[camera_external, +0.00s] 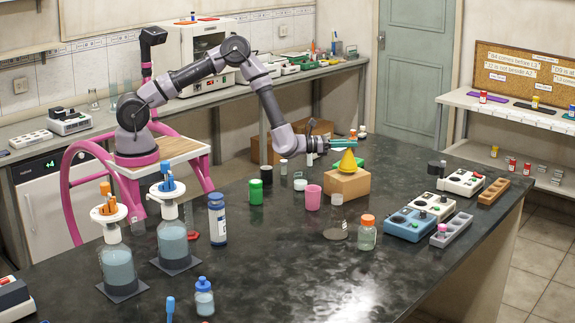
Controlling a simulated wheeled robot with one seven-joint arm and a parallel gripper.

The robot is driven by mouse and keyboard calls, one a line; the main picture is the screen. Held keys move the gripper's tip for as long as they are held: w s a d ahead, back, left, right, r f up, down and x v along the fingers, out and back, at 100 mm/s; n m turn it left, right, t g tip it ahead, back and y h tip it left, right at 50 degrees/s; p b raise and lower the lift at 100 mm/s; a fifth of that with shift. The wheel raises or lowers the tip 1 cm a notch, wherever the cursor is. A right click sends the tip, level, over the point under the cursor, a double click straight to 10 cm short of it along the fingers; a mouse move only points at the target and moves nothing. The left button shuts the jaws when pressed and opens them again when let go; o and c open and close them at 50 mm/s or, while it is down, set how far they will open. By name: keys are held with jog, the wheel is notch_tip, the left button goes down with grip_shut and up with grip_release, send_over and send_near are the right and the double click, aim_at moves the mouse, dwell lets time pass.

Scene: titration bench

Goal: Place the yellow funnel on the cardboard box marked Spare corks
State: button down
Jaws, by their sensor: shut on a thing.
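The yellow funnel (347,162) is upright, wide end down, over the top of a brown cardboard box (346,186). Its lower rim is at the box top; I cannot tell whether it rests on it or hangs just above. A bit of green shows behind the funnel. My gripper (345,143) reaches in from the left, its teal fingers shut on the funnel's narrow upper end. The box stands on the dark bench (270,265); no writing on it is readable from here.
Left of the box stand a pink beaker (312,198), a green cup (256,192) and a black cup (266,174). In front are a small glass beaker (337,199) and an orange-capped jar (367,233). The bench's front middle is clear.

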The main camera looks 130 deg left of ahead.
jog(key=shift+f, duration=0.7)
jog(key=shift+f, duration=0.1)
jog(key=c, duration=0.8)
grip_release()
jog(key=shift+c, duration=0.2)
